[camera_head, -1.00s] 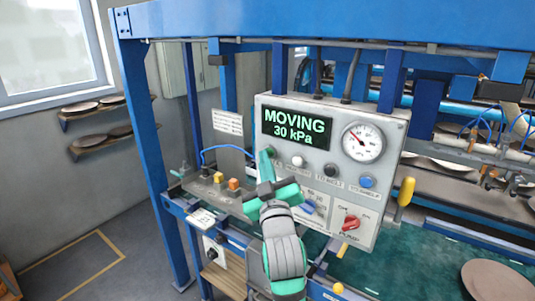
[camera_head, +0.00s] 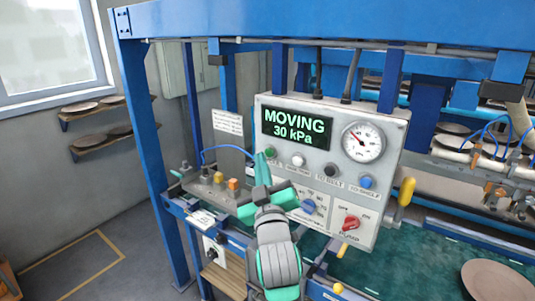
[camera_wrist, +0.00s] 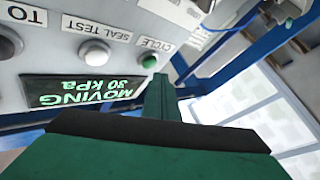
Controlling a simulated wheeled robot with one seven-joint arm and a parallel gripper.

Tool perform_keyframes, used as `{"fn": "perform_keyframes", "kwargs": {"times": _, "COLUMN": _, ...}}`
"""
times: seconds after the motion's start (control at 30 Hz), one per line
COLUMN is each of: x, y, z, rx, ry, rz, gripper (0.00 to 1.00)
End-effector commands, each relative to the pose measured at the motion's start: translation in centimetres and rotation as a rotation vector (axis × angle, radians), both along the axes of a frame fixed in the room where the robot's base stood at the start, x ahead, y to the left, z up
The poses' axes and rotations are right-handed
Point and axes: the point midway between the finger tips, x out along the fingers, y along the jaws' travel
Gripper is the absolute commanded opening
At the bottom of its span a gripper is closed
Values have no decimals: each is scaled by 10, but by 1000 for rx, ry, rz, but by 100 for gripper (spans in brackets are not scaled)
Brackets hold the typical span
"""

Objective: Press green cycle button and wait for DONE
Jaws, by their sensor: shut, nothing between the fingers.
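The control panel (camera_head: 335,190) stands in front of me. Its display (camera_head: 296,126) reads "MOVING" and "30 kPa" in green letters. The green cycle button (camera_head: 271,152) sits at the left end of the button row. In the wrist view the button (camera_wrist: 150,61) shows under the "CYCLE" label. My gripper (camera_head: 262,162) is shut and empty, its green fingertips close beside the button, just left of it in the head view. The wrist view shows the shut fingers (camera_wrist: 162,98) just below the button; I cannot tell whether they touch it.
White (camera_head: 298,160), black (camera_head: 330,170) and blue (camera_head: 366,182) buttons continue the row. A pressure gauge (camera_head: 363,142) and a red pump knob (camera_head: 350,223) are on the panel. A carriage with suction cups (camera_head: 475,160) hangs at the right. Blue frame posts (camera_head: 150,160) flank the panel.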

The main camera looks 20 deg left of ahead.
Motion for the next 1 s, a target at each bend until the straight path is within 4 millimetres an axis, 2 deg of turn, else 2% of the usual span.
{"fn": "perform_keyframes", "kwargs": {"times": 0.6, "x": -44, "y": 16, "z": 0, "rx": 0, "ry": -1, "rz": 1, "gripper": 0}}
{"fn": "perform_keyframes", "kwargs": {"times": 1.0, "x": -46, "y": 17, "z": -1, "rx": 2, "ry": 2, "rz": 0, "gripper": 0}}
